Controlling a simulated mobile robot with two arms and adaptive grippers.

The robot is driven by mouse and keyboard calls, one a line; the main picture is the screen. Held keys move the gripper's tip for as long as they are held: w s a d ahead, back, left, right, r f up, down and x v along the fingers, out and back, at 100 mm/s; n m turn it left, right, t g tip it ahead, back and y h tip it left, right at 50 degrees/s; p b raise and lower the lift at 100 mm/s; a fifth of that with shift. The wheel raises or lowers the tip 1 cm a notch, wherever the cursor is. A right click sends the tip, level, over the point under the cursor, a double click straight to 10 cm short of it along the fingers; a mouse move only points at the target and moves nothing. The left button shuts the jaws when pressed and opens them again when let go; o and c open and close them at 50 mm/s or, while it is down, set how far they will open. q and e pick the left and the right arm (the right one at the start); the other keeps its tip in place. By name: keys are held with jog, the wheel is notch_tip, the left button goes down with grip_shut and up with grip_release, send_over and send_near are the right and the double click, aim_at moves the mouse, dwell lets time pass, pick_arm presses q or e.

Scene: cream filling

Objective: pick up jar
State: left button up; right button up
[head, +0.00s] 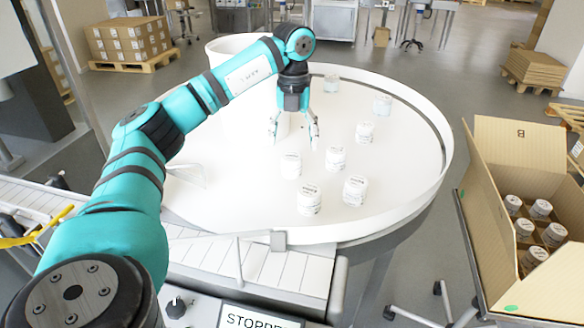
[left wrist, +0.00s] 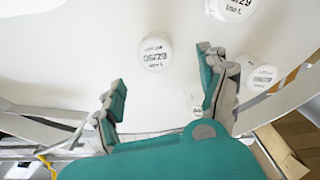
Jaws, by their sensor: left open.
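Several white jars with white lids and printed labels stand upright on the round white turntable (head: 225,205). Among them are a jar (head: 291,165) nearest the gripper, a jar (head: 336,158) to its right, and two front jars (head: 309,200) (head: 354,190). My left gripper (head: 294,138) is open and empty above the turntable, pointing down, left of and behind most jars. In the left wrist view a jar lid (left wrist: 155,54) shows just beyond the gap between the open fingers (left wrist: 161,68), not gripped. My right gripper is not in view.
More jars (head: 365,131) (head: 382,104) stand farther back. A raised white rim (head: 447,150) circles the turntable. An open cardboard box (head: 500,180) with several jars in compartments is at the right. A conveyor (head: 210,262) runs along the front. The turntable's left part is clear.

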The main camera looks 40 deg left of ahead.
aim_at(291, 157)
pick_arm(q)
notch_tip(291, 157, down, 4)
jog(key=shift+r, duration=0.1)
jog(key=f, duration=0.3)
jog(key=f+p, duration=0.1)
jog(key=f, duration=0.1)
jog(key=shift+w+a, duration=0.1)
jog(key=shift+a, duration=0.3)
jog(key=shift+c, duration=0.3)
jog(key=c, duration=1.2)
